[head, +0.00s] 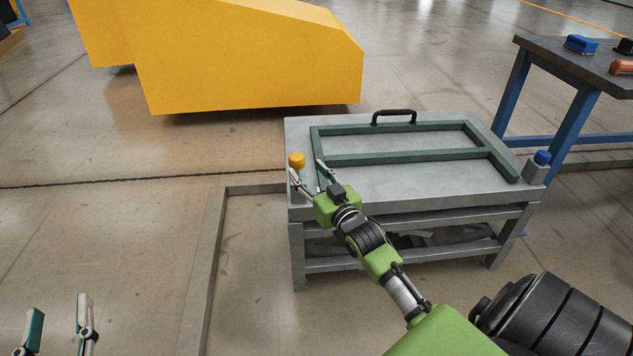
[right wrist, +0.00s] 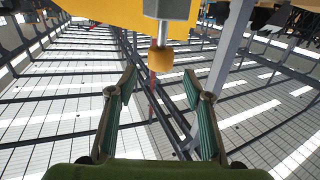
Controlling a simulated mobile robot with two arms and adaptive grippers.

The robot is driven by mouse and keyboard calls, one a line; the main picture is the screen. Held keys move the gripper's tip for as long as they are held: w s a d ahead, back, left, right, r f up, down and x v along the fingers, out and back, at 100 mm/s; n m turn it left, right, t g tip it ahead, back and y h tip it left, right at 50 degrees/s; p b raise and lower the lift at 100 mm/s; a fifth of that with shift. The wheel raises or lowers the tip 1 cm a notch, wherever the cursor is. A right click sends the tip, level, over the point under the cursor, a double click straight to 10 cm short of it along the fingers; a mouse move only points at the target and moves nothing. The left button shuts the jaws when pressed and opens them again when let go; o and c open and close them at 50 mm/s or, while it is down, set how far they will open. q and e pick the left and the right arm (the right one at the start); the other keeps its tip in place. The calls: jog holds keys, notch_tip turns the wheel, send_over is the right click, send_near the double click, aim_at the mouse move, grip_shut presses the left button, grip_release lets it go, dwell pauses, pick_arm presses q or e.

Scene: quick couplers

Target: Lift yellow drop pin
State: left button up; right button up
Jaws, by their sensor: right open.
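The yellow drop pin (head: 297,159) stands at the left edge of the grey cart, its round knob on top. My right gripper (head: 306,167) is open and empty, close in front of the pin. In the right wrist view the yellow knob (right wrist: 160,60) is on a short metal shaft from a grey block (right wrist: 172,8). It lies just past the open fingertips (right wrist: 160,78), roughly centred between them, with no finger seen touching it. My left gripper (head: 58,312) is at the lower left, its two fingers apart with nothing between them.
The grey cart (head: 400,184) carries a dark green frame (head: 400,157) and a black handle (head: 394,113). A blue-knobbed pin (head: 542,157) is at its right corner. A workbench (head: 585,65) with tools stands at right, a large yellow block (head: 250,65) behind. The floor at left is clear.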

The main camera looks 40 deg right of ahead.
jog(key=s, duration=0.4)
jog(key=shift+s+a, duration=0.3)
jog(key=shift+a, duration=0.1)
